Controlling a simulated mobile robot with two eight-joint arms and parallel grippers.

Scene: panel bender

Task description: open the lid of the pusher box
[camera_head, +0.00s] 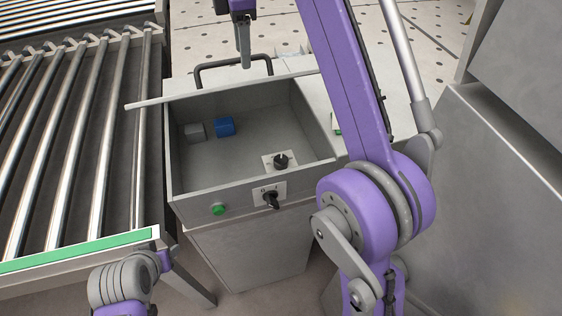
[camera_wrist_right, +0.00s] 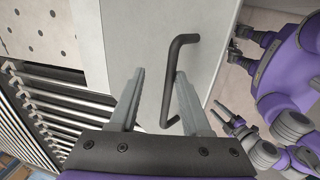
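The pusher box (camera_head: 250,150) stands open in the middle of the head view, with its interior showing. Its lid (camera_head: 222,90) appears raised and shows almost edge-on along the back of the box. The black lid handle (camera_head: 232,64) sticks out behind that edge. In the right wrist view the handle (camera_wrist_right: 174,85) stands on the pale lid panel (camera_wrist_right: 135,30). My right gripper (camera_head: 243,45) is at the handle. Its fingers (camera_wrist_right: 160,100) are apart, with the handle bar between them; contact is unclear. My left arm shows at the lower left, but its finger state is unclear (camera_wrist_right: 228,115).
A grey block (camera_head: 195,132) and a blue block (camera_head: 224,127) lie in the box. A green button (camera_head: 218,209) and black rotary switch (camera_head: 271,199) are on its front. A roller conveyor (camera_head: 80,140) stands left, a grey cabinet (camera_head: 480,200) right.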

